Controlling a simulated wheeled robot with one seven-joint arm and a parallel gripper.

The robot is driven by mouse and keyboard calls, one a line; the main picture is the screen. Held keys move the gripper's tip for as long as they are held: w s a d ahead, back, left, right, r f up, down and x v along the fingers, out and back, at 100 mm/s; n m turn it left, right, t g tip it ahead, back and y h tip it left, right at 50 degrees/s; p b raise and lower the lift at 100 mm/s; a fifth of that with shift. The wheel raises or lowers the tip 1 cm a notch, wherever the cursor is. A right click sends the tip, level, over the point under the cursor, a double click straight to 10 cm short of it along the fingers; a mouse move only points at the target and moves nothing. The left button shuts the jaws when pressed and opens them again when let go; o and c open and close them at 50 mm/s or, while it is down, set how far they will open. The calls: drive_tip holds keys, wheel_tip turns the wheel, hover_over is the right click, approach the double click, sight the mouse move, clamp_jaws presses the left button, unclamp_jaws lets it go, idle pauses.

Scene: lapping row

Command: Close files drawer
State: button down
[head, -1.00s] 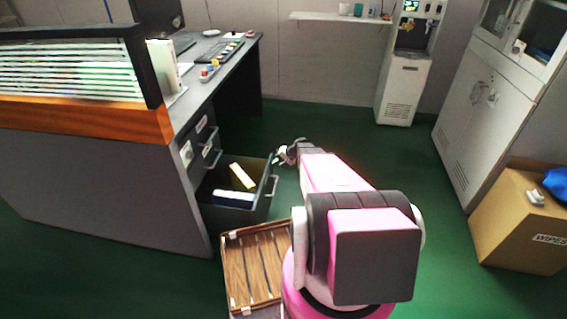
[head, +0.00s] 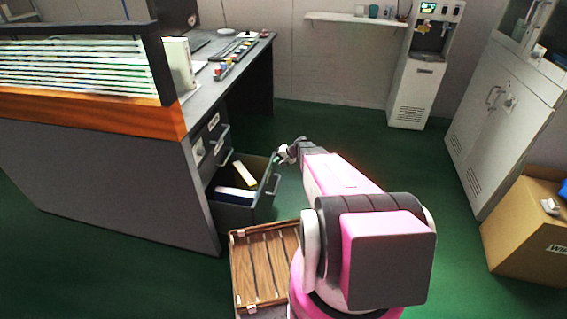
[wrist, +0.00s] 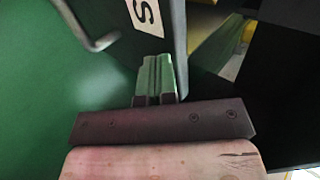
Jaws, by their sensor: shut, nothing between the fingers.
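The files drawer (head: 236,213) is the dark lower drawer of the grey desk and stands pulled out. It holds a yellow item (head: 245,174) and a white-and-blue item (head: 236,194). Its front has a bar handle (head: 273,184). My gripper (head: 288,153) is at the outer side of that front, near its top far corner. In the wrist view my shut, empty fingers (wrist: 155,75) are close beside the drawer front (wrist: 172,25), which shows part of a white label and the handle (wrist: 95,35). Whether they touch it is unclear.
The desk (head: 120,180) has closed drawers above the open one. A cardboard box (head: 525,235) and white cabinet (head: 495,130) stand at right, a water dispenser (head: 415,90) at the back. Green floor is clear between. The wooden slatted tray (head: 238,290) is at lower middle, beside my arm.

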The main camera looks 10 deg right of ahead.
approach(241, 155)
drive_tip(key=a+f, duration=0.1)
drive_tip(key=a, duration=0.1)
drive_tip(key=a+f, duration=0.1)
drive_tip(key=a, duration=0.2)
drive_tip(key=s+a+f, duration=0.1)
drive_tip(key=a, duration=0.1)
drive_tip(key=shift+a+f, duration=0.2)
idle(0.4)
drive_tip(key=shift+s+d, duration=0.2)
drive_tip(key=shift+d, duration=0.1)
drive_tip(key=s+d+f+v, duration=0.1)
drive_tip(key=f+v, duration=0.1)
drive_tip(key=v, duration=1)
drive_tip(key=s+a+f+m+t+y, duration=0.2)
drive_tip(key=s+f+m+y, duration=0.15)
drive_tip(key=s+m, duration=0.45)
drive_tip(key=s+a+f+m+t+y, duration=0.1)
drive_tip(key=s+f+m+t+y, duration=0.2)
drive_tip(key=s+m, duration=0.5)
drive_tip(key=w+a+m, duration=0.1)
drive_tip(key=w+a, duration=0.3)
drive_tip(key=a, duration=0.2)
drive_tip(key=w+a+m+g+y, duration=0.1)
drive_tip(key=w+a, duration=0.3)
drive_tip(key=a, duration=0.3)
